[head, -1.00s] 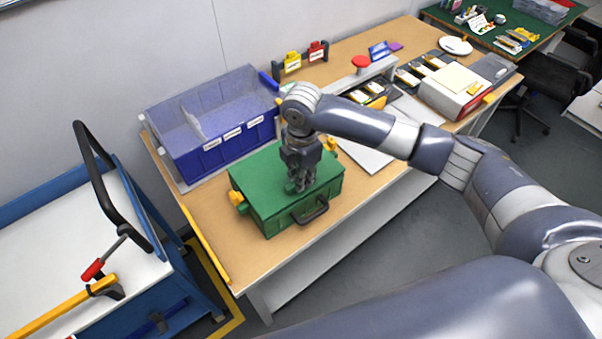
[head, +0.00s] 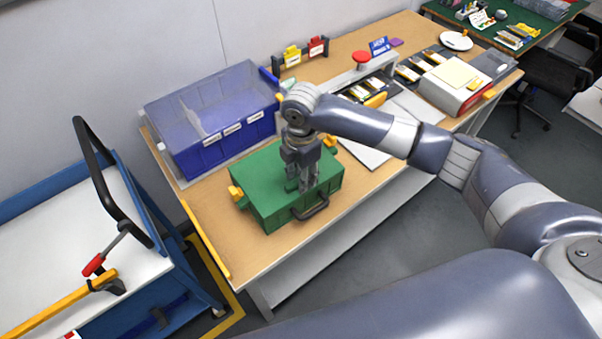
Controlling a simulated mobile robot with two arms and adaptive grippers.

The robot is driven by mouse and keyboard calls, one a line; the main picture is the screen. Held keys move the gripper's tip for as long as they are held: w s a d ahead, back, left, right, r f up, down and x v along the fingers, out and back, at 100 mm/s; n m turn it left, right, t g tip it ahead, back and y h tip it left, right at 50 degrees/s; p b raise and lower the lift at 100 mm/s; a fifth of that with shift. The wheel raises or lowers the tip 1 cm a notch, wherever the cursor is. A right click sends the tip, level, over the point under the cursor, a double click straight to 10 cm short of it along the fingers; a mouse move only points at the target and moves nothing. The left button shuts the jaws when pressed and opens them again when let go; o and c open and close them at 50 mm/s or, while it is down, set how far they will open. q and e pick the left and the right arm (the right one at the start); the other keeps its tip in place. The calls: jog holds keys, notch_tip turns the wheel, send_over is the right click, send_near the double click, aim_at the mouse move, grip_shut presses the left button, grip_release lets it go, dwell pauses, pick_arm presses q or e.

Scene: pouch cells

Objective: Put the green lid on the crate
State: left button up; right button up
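The green crate (head: 293,212) stands on the wooden bench, with a dark handle on its front and yellow latches at its sides. The green lid (head: 262,180) lies over the top of the crate and looks about level. I cannot tell whether its edges are fully seated. My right gripper (head: 308,189) points down at the middle of the lid, its fingers at the lid's top. A small green raised part shows beside the fingers; whether they grip it is unclear. My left gripper is out of view.
A blue divided bin (head: 215,155) stands close behind the crate. A red mushroom button (head: 361,57) and battery trays lie farther right. A blue cart (head: 178,285) with a clamp stands at the left. Bare bench top (head: 210,205) shows left of the crate.

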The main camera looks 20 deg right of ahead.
notch_tip(320, 180, up, 13)
jog(key=b, duration=0.3)
jog(key=shift+r, duration=0.15)
jog(key=shift+s, duration=0.1)
